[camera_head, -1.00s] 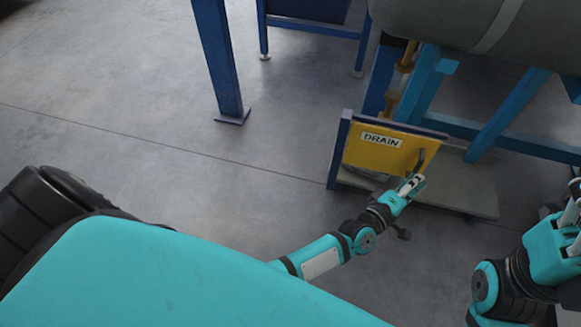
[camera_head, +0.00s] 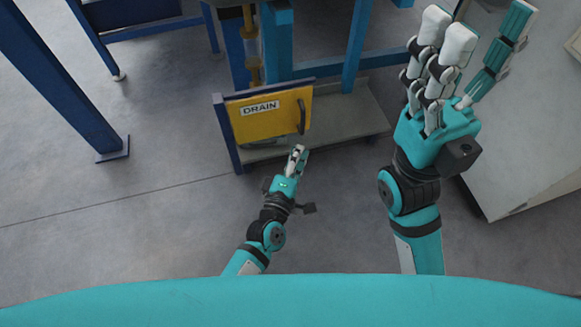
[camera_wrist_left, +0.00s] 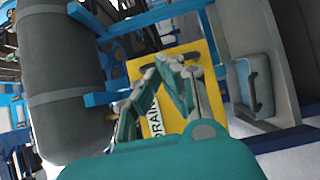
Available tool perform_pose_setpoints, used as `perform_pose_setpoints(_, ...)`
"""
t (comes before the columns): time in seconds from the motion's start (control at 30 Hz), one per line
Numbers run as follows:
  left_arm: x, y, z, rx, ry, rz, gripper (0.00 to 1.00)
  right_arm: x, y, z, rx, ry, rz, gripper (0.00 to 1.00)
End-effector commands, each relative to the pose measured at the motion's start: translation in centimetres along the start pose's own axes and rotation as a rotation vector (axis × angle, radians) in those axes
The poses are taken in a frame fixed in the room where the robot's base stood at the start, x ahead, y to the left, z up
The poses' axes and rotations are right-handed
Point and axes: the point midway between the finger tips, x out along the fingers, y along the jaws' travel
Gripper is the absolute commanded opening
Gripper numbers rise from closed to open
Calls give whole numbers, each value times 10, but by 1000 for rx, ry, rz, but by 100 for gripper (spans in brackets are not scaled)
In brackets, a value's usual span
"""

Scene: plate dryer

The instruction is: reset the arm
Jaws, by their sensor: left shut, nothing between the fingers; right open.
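My left gripper (camera_head: 297,158) is shut and empty in the head view, a little below and apart from the dark handle (camera_head: 301,116) of the yellow DRAIN panel (camera_head: 270,125). In the left wrist view my left gripper's fingers (camera_wrist_left: 168,80) stand in front of the yellow panel (camera_wrist_left: 207,92) and hide part of it. My right gripper (camera_head: 475,45) is open and raised at the right of the head view, large and near the camera, with nothing in it.
A low grey platform (camera_head: 345,120) lies around the panel, with blue frame legs (camera_head: 358,45) above. A blue post (camera_head: 60,80) stands at left. A light grey cabinet (camera_head: 525,130) is at right. A large grey tank (camera_wrist_left: 60,80) shows in the wrist view.

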Motion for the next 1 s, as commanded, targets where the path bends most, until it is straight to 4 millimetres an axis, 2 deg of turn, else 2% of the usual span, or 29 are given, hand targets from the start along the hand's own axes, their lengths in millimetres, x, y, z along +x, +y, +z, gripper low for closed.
perform_pose_setpoints(0.1,-23,-1,0,1,-1,-2,0,0,0,0,0,0,0,55)
perform_pose_setpoints(0.27,-39,-1,0,1,-1,-2,0,0,0,0,0,0,0,55)
perform_pose_setpoints(0.53,-44,1,0,2,1,2,0,0,0,0,0,0,0,55)
perform_pose_setpoints(0.63,-43,14,-6,35,17,32,0,0,0,0,0,-4,2,55)
perform_pose_setpoints(0.67,-43,23,-10,57,27,52,0,0,0,0,1,-6,2,55)
perform_pose_setpoints(0.77,-44,70,-32,183,92,159,0,0,0,0,2,-18,7,55)
perform_pose_setpoints(0.87,-55,137,-58,367,198,308,0,-2,0,-1,4,-33,13,55)
perform_pose_setpoints(0.9,-62,166,-68,448,249,371,0,-3,1,-1,5,-40,15,55)
perform_pose_setpoints(0.97,-76,208,-82,567,331,462,0,-5,1,-2,6,-50,19,55)
perform_pose_setpoints(1.0,-88,236,-89,643,388,522,0,-6,1,-2,7,-55,22,55)
